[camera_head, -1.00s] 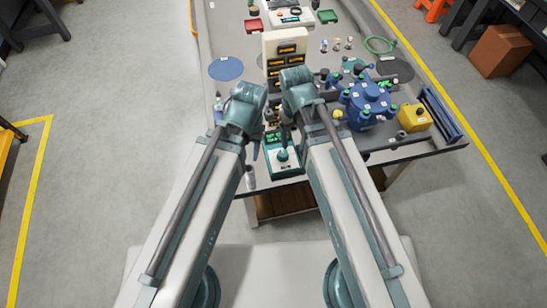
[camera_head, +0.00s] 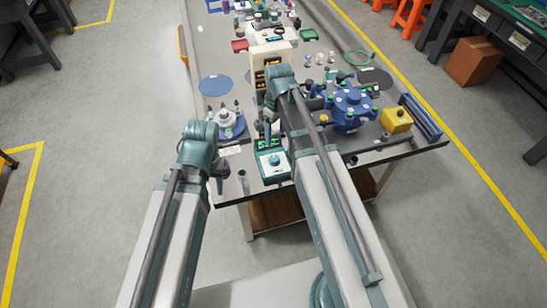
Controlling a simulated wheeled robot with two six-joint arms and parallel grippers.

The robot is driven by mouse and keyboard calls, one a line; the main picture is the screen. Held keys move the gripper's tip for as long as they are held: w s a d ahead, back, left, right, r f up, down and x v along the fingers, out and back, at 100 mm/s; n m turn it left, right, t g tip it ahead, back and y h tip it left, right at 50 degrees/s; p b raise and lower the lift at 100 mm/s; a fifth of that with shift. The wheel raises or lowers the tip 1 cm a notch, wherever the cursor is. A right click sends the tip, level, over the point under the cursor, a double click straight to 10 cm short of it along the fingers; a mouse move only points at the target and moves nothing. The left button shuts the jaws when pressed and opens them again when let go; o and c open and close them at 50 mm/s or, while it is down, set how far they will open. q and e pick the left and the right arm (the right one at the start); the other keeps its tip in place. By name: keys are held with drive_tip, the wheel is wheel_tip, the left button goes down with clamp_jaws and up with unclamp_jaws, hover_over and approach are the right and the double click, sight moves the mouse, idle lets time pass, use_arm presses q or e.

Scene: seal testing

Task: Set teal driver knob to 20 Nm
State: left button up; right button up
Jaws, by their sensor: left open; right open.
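A teal-framed driver unit with a pale top (camera_head: 264,173) sits at the near edge of the bench. Its round teal knob (camera_head: 273,159) faces up and shows clearly; I cannot read its setting. My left gripper (camera_head: 221,184) is open at the bench's near left edge, left of the driver unit and apart from it. My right gripper (camera_head: 266,133) is open just behind the unit, partly hidden by its own arm. I see nothing held in either gripper.
A white round fixture (camera_head: 228,121) on a blue base stands behind my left gripper. A cream rack (camera_head: 270,52) with yellow displays stands behind my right gripper. A blue pump-like assembly (camera_head: 352,110) and a yellow box (camera_head: 397,121) fill the right side.

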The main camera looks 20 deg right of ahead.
sight(274, 157)
drive_tip(key=f+b, duration=1.1)
drive_tip(key=f, duration=0.1)
drive_tip(key=shift+s+a+f+b, duration=0.15)
drive_tip(key=shift+a+f+b, duration=0.1)
drive_tip(key=shift+b, duration=0.1)
clamp_jaws()
drive_tip(key=shift+m, duration=0.3)
drive_tip(key=m, duration=0.3)
drive_tip(key=shift+d+m, duration=0.1)
drive_tip(key=shift+m, duration=1.9)
